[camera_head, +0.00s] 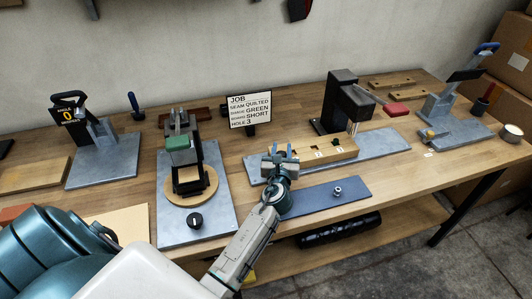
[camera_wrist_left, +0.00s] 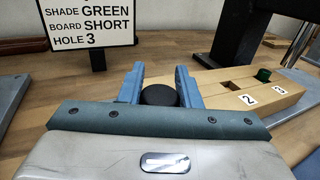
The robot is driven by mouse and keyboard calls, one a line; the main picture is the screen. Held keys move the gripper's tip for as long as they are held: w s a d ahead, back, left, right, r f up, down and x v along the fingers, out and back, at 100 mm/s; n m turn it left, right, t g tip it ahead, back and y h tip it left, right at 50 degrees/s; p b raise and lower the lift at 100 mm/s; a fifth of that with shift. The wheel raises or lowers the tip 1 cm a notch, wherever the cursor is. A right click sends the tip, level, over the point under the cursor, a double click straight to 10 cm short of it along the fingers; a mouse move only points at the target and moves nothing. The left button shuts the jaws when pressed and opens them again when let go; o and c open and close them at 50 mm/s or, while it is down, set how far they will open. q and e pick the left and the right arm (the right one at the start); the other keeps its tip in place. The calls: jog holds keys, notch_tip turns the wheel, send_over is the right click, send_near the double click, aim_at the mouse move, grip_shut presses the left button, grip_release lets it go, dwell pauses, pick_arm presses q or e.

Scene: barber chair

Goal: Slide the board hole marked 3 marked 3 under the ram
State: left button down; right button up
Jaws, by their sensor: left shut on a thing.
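The wooden board (camera_head: 330,150) lies on the grey base plate of the black press (camera_head: 345,95), with numbered labels on its front. In the left wrist view the board (camera_wrist_left: 240,84) shows a label 2, a further label that looks like 3, and a green piece (camera_wrist_left: 263,74) in its top. The ram (camera_head: 353,127) hangs under the press head, near the board's right end; I cannot tell which hole is under it. My left gripper (camera_head: 281,153) is at the board's left end, its blue fingers shut on a dark round knob (camera_wrist_left: 160,95). My right gripper is not in view.
A job sign (camera_head: 250,108) reads green, short, hole 3. Another fixture (camera_head: 183,150) stands left, and a lever press (camera_head: 452,100) stands right. A red-ended handle (camera_head: 396,109) is right of the press.

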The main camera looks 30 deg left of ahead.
aim_at(299, 156)
pick_arm(q)
jog(key=w+d, duration=0.4)
jog(key=shift+w+d+b, duration=0.1)
jog(key=shift+w+b, duration=0.25)
jog(key=shift+w, duration=0.05)
jog(key=c, duration=1.1)
grip_release()
jog(key=shift+o, duration=0.2)
jog(key=shift+s+d, duration=0.2)
jog(key=shift+s, duration=0.3)
jog(key=p+v, duration=0.1)
jog(key=v, duration=0.9)
jog(key=shift+p, duration=0.35)
jog(key=shift+w, duration=0.1)
